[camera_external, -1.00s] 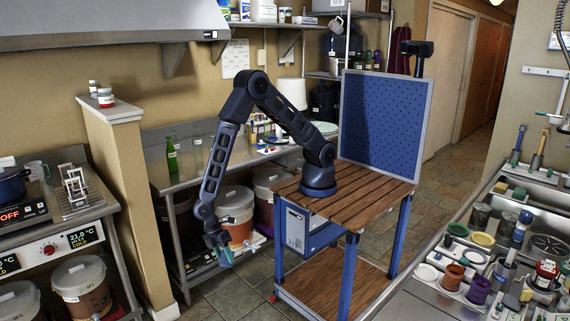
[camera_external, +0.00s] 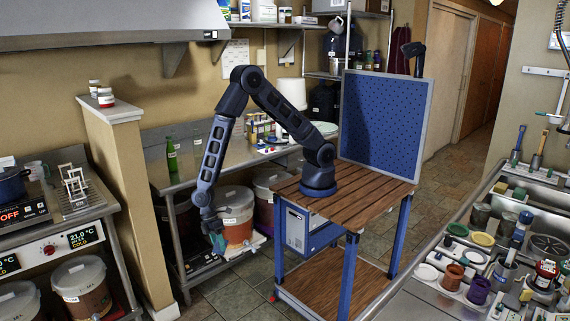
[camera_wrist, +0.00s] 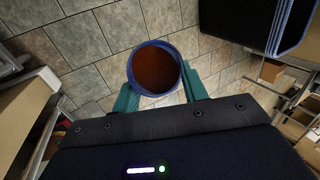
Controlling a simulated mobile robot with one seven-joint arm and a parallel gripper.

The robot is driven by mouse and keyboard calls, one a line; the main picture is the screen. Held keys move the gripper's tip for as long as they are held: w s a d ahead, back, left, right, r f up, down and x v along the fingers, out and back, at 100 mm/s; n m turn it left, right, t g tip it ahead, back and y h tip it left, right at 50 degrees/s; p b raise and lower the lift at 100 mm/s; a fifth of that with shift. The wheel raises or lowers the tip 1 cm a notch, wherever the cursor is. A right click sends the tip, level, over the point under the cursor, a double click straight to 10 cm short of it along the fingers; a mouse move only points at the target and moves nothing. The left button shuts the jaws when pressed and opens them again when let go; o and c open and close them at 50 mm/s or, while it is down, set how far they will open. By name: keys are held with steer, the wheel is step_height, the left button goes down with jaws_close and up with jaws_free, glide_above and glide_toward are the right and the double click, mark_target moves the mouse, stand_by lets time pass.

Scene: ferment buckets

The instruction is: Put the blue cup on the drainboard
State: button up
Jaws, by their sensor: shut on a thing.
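The blue cup (camera_wrist: 134,70) is in the wrist view, seen from above with its blue rim and brown inside. It sits between the two teal fingers of my gripper (camera_wrist: 158,88), which is shut on it. In the external view my gripper (camera_external: 217,241) hangs low over the floor, in front of the lidded buckets under the back counter. The cup is too small and hidden to make out there. I cannot tell for sure which surface is the drainboard; a steel counter (camera_external: 424,297) with a crowded sink area stands at the right.
A steel back counter (camera_external: 190,179) holds a green bottle (camera_external: 171,155). A lidded bucket (camera_external: 236,203) is close to my gripper. A partition post (camera_external: 130,200) stands to the left.

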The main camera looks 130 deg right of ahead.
step_height(320, 180, up, 38)
steer(key=s+d+f+m+t+h, duration=0.2)
steer(key=d+m, duration=0.5)
steer(key=d, duration=1.4)
steer(key=s+d+m+t+h, duration=0.1)
steer(key=s+d+m+t, duration=0.45)
steer(key=d, duration=1.55)
steer(key=s+d+m+g+h, duration=0.45)
steer(key=s+d+m, duration=0.85)
steer(key=s+d, duration=1.25)
steer(key=s+d+r+m+g+h, duration=0.1)
steer(key=s+d+m, duration=0.3)
steer(key=s, duration=0.8)
steer(key=s+d+m+g, duration=0.1)
steer(key=s+d+m, duration=0.35)
steer(key=s, duration=0.75)
steer(key=s+d+r+m+g+h, duration=0.1)
steer(key=s+d+m, duration=0.3)
steer(key=s, duration=0.8)
steer(key=shift+n, duration=0.5)
steer(key=shift+w+d+f, duration=0.1)
steer(key=shift+d+f, duration=0.1)
steer(key=shift+f, duration=6.05)
steer(key=shift+d+f, duration=0.2)
steer(key=shift+f, duration=6)
